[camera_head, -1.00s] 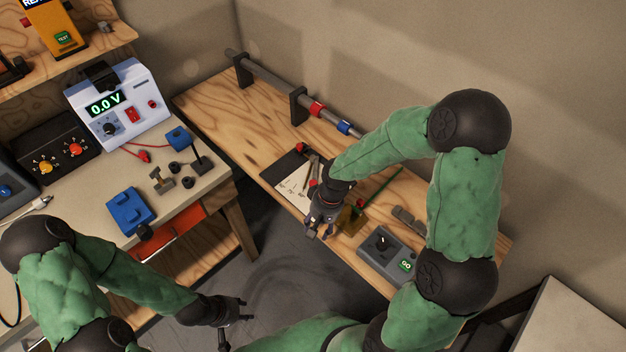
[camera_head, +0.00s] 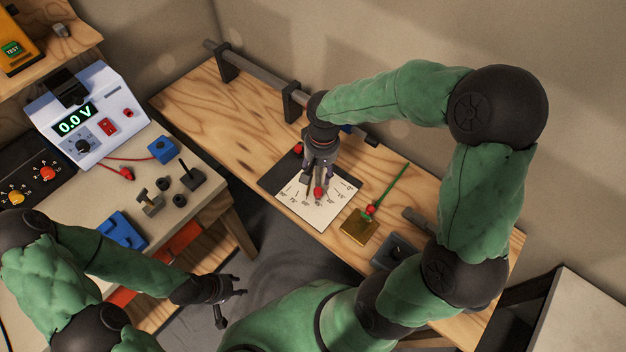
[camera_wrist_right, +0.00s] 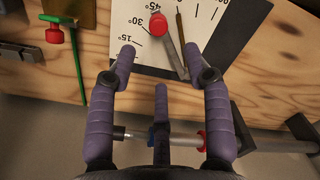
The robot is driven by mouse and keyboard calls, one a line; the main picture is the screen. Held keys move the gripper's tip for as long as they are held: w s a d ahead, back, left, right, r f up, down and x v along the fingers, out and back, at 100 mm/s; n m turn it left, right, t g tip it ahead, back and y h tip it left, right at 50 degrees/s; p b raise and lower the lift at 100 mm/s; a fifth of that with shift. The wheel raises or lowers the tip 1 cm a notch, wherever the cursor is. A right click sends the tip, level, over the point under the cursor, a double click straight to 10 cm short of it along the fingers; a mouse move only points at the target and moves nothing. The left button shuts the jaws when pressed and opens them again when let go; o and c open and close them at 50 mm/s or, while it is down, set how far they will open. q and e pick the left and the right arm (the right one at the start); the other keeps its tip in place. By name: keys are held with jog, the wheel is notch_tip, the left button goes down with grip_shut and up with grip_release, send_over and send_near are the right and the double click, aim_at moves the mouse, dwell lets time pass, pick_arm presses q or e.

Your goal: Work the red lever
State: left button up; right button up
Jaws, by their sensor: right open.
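A grey lever with a red knob (camera_head: 318,191) lies across a white angle card (camera_head: 322,215) on a black board; the red knob also shows in the right wrist view (camera_wrist_right: 158,26). My right gripper (camera_head: 318,180) is open above the card, fingers pointing down. In the right wrist view its spread fingers (camera_wrist_right: 159,60) have the knob just beyond their tips, roughly between the two outer ones. I cannot tell whether any finger touches the lever. Its pivot is not clear. My left gripper (camera_head: 232,300) is open and empty over the floor gap.
A brass block (camera_head: 359,226) with a red knob and green rod stands right of the card. A grey box (camera_head: 391,253) is partly behind my right arm. A grey rail (camera_head: 262,82) runs along the back. A white meter (camera_head: 88,115) stands on the left bench.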

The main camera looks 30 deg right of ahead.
aim_at(318, 190)
notch_tip(318, 190, down, 10)
jog(key=shift+s+a+f+b, duration=0.1)
jog(key=shift+a+f+b, duration=0.05)
jog(key=shift+b, duration=0.95)
grip_shut()
